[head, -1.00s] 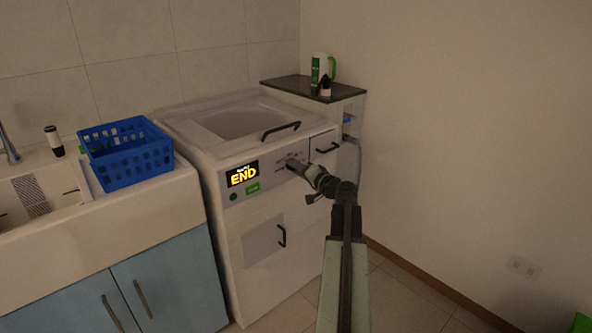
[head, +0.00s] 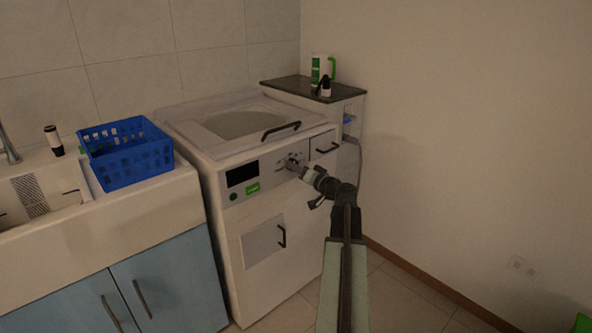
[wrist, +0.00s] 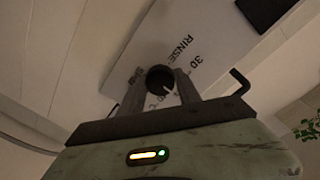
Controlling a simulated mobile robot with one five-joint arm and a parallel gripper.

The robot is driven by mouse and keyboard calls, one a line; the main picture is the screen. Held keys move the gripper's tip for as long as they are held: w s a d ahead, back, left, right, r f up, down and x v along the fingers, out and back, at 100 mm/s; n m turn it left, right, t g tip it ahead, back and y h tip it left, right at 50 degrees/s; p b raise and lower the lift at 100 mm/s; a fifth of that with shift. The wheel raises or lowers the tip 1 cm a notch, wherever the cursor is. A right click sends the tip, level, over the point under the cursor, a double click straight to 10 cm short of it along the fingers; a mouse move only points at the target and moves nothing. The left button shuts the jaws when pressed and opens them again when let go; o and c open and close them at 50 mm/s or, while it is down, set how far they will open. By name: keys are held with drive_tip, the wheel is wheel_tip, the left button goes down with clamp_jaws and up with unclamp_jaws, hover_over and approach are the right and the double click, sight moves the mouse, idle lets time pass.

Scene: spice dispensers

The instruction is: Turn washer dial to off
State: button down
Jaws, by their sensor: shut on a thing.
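The white washer (head: 262,262) stands in the corner, with a control panel along its upper front. Its display (head: 242,174) is dark. My gripper (head: 294,164) reaches the panel right of the display. In the wrist view, the round black dial (wrist: 160,79) with a white pointer line sits between the two fingers of my gripper (wrist: 160,88), which are shut on it. Printed labels such as "RINSE" and "30" show around the dial. The pointer slants toward the lower right of the wrist picture; which label it meets is unclear.
A black handle (head: 281,130) crosses the washer's lid, and a drawer with a handle (head: 327,147) is right of the panel. A green button (head: 252,188) sits below the display. A blue basket (head: 126,160) rests on the counter at left.

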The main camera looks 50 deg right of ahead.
drive_tip(key=c, duration=0.8)
unclamp_jaws()
drive_tip(key=shift+c, duration=0.2)
drive_tip(key=s+a, duration=0.1)
drive_tip(key=s, duration=0.6)
drive_tip(key=shift+s, duration=0.3)
